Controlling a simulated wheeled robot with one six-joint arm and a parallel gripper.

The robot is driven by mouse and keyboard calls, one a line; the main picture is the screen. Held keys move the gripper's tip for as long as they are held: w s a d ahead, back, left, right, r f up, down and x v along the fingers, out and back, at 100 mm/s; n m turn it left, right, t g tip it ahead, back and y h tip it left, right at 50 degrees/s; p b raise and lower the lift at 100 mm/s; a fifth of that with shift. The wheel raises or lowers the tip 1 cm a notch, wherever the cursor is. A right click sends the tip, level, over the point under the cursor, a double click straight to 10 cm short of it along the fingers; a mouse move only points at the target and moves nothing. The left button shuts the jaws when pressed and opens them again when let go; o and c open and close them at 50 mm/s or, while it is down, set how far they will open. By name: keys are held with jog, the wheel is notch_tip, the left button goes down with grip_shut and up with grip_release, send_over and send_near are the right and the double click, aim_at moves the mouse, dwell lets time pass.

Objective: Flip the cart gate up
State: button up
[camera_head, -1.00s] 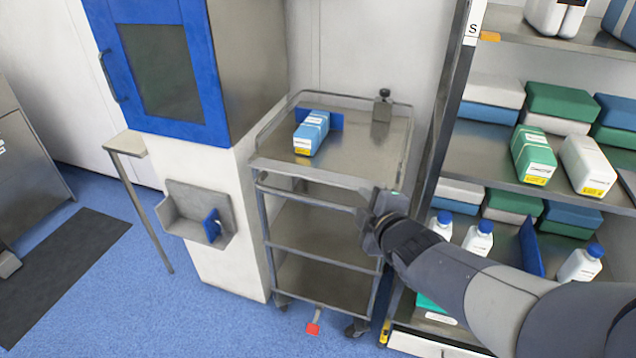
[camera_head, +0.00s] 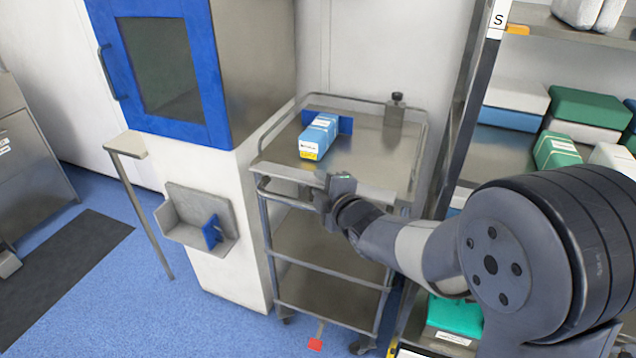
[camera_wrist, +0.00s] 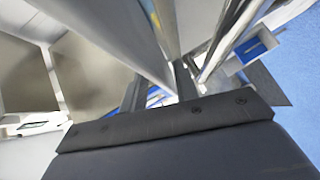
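The metal cart (camera_head: 370,170) stands in the middle of the head view. Its gate (camera_head: 285,199) looks like a bar hanging low along the near side, just below the top shelf's front edge. My gripper (camera_head: 328,192) is at the right part of this bar, close to the shelf edge. In the wrist view, my gripper (camera_wrist: 160,88) shows dark finger parts close to pale metal bars. Whether the fingers touch the bar or are closed around it cannot be told. My wrist and arm hide the bar's right end.
A blue-and-white box (camera_head: 318,137) lies on the cart top, against a blue divider. A dark-knobbed fixture (camera_head: 395,112) stands at the back right. A stocked shelf rack (camera_head: 465,110) is close on the right. A blue-doored cabinet (camera_head: 160,65) stands left.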

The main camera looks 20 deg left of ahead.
jog(key=shift+x, duration=0.85)
grip_shut()
